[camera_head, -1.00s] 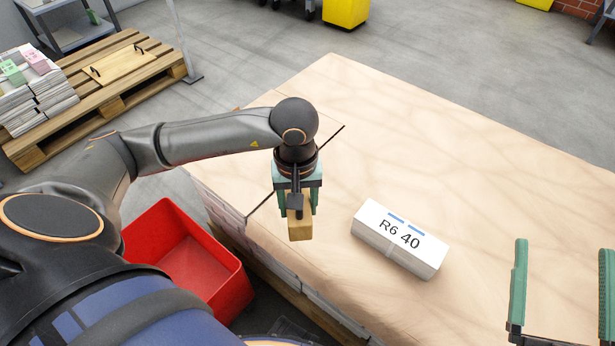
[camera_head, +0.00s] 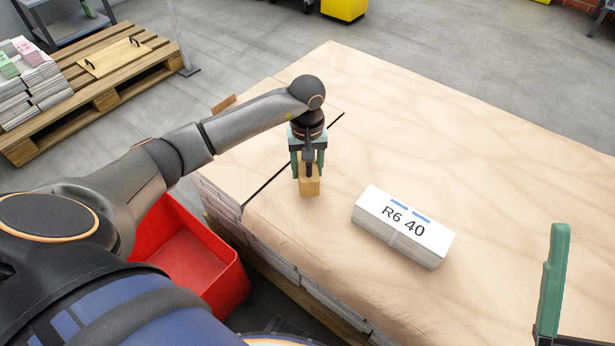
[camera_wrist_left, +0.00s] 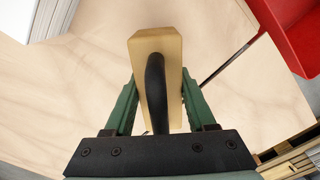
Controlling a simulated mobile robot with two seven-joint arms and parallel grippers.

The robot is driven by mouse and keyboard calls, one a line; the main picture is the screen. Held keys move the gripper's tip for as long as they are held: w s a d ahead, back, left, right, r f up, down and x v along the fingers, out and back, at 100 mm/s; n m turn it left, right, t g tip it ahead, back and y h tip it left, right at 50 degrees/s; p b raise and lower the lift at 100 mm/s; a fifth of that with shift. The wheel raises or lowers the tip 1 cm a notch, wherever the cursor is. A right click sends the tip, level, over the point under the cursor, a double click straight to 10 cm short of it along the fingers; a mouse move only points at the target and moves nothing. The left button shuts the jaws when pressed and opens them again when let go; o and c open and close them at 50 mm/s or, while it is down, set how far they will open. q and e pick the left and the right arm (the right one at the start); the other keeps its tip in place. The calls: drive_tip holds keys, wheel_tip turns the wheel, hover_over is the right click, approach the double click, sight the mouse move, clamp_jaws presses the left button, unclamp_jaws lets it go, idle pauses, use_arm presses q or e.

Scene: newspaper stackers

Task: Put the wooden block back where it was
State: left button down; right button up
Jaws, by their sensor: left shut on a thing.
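The wooden block (camera_head: 309,187) is a small tan block in my left gripper (camera_head: 308,176), over the paper-covered stack near its left side. My left gripper is shut on the block, with a green finger on each side. The block also shows in the left wrist view (camera_wrist_left: 155,45), with a black handle-like part in front of it and the left gripper's fingers (camera_wrist_left: 158,105) on its sides. I cannot tell whether the block touches the surface. Only one green finger of my right gripper (camera_head: 553,285) shows at the lower right; its other finger is out of view.
A white bundle marked "R6 40" (camera_head: 402,228) lies right of the block on the covered stack (camera_head: 440,150). A dark gap line runs left of the block. A red bin (camera_head: 190,262) stands at the stack's left. A pallet with papers (camera_head: 110,98) is farther left.

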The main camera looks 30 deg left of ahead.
use_arm(q)
drive_tip(key=shift+w+f, duration=0.2)
drive_tip(key=shift+f, duration=0.1)
wheel_tip(320, 180, down, 3)
drive_tip(key=shift+a+f+b, duration=0.1)
drive_tip(key=shift+b, duration=0.65)
drive_tip(key=shift+f, duration=0.1)
drive_tip(key=shift+c, duration=1.1)
unclamp_jaws()
